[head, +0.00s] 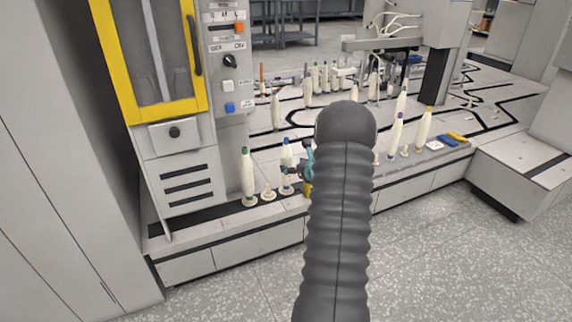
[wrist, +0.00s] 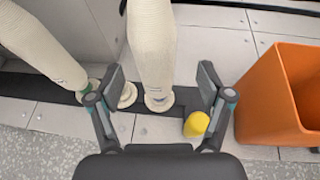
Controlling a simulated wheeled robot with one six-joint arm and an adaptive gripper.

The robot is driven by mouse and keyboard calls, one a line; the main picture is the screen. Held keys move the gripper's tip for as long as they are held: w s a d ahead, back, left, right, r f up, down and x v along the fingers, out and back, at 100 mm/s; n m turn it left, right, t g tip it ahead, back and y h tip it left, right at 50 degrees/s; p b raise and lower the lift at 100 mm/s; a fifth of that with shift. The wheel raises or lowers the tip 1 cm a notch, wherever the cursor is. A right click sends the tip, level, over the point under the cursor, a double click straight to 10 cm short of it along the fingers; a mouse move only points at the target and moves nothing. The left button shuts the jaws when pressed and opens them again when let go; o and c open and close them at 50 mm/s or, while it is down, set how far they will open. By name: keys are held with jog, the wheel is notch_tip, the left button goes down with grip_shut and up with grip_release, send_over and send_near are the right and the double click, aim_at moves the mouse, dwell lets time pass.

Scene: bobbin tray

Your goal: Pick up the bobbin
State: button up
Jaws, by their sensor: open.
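Several tall cream bobbins stand along the front ledge. In the head view one has a green tip (head: 247,178) and one has a blue tip (head: 287,158); my gripper (head: 302,164) is at the blue-tipped one, partly hidden by my arm. In the wrist view my gripper (wrist: 162,86) is open, with a cream bobbin (wrist: 152,45) in the gap between its fingers as pictured. I cannot tell whether either finger touches it. Another cream bobbin (wrist: 42,45) leans across the left of the wrist view.
An orange bin (wrist: 278,95) stands close right of the gripper. A yellow piece (wrist: 196,123) lies by the right finger. A grey machine with a yellow-framed door (head: 158,108) rises left of the ledge. More bobbins (head: 424,128) stand at the right.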

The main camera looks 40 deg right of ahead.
aim_at(290, 164)
jog(key=x, duration=0.3)
jog(key=shift+w+a, duration=0.3)
jog(key=shift+w, duration=0.1)
jog(key=shift+w+d+f, duration=0.1)
jog(key=shift+w+f, duration=0.1)
jog(key=shift+w, duration=0.3)
jog(key=c, duration=1.3)
